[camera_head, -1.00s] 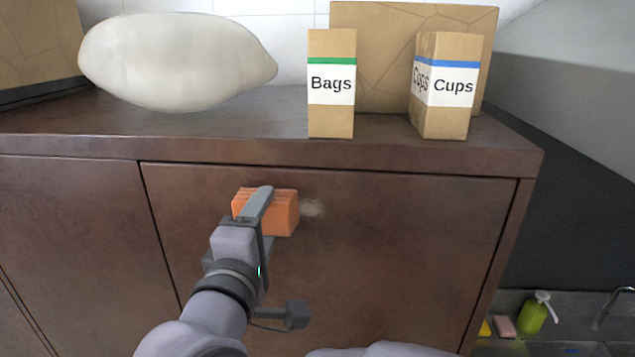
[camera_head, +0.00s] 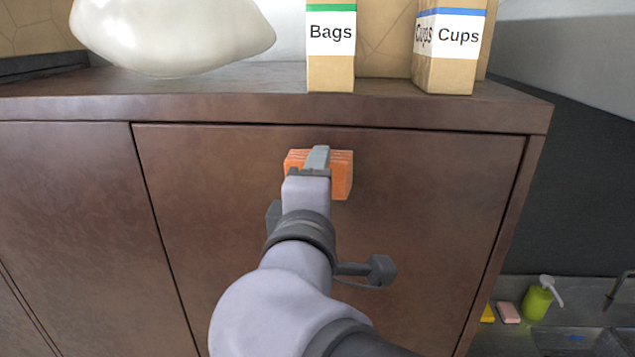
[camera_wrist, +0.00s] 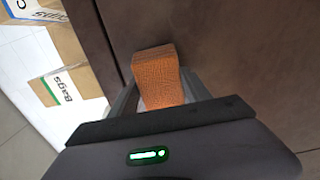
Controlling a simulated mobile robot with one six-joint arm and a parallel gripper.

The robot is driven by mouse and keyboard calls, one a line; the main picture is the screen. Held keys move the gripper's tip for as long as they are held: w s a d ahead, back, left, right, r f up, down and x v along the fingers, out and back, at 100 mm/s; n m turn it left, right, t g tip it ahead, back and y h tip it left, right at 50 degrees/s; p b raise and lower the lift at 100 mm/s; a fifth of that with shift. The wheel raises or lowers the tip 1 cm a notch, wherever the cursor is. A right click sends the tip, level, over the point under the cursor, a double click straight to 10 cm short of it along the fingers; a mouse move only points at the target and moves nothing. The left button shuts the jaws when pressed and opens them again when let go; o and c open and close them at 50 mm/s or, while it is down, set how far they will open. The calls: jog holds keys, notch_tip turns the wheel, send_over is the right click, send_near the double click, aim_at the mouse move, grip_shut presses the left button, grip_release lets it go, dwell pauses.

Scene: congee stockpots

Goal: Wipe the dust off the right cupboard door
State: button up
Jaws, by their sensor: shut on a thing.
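The right cupboard door (camera_head: 430,210) is a dark brown panel below the counter top. My gripper (camera_head: 318,165) is shut on an orange ribbed sponge (camera_head: 342,178), held at the upper middle of this door. In the wrist view the sponge (camera_wrist: 157,75) sits between the two fingers, its far end at or very near the door (camera_wrist: 230,40); I cannot tell for sure that it touches. No pale dust patch shows on the visible door now. The part behind the sponge and my arm is hidden.
The left cupboard door (camera_head: 75,210) is beside it. On the counter top (camera_head: 200,103) stand a white sack (camera_head: 170,35), a Bags box (camera_head: 331,50) and a Cups box (camera_head: 450,50). A green soap bottle (camera_head: 537,302) and a pink block (camera_head: 508,312) are at lower right near a sink (camera_head: 575,342).

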jog(key=shift+d, duration=0.2)
jog(key=shift+a+f+b, duration=0.1)
jog(key=shift+a+b, duration=0.1)
jog(key=shift+b, duration=0.4)
jog(key=shift+w+a+b, duration=0.15)
jog(key=shift+a+b, duration=0.3)
jog(key=shift+a, duration=1.4)
jog(key=shift+w+a+b, duration=0.15)
jog(key=shift+a+b, duration=0.3)
jog(key=shift+a, duration=1.4)
jog(key=shift+w+a+b, duration=0.15)
jog(key=shift+a+b, duration=0.3)
jog(key=shift+a, duration=1.4)
jog(key=shift+d, duration=0.1)
jog(key=s+b, duration=0.1)
jog(key=s, duration=0.5)
jog(key=shift+a, duration=0.2)
jog(key=shift+s+a+b, duration=0.1)
jog(key=shift+s+b, duration=0.35)
jog(key=shift+s, duration=1.1)
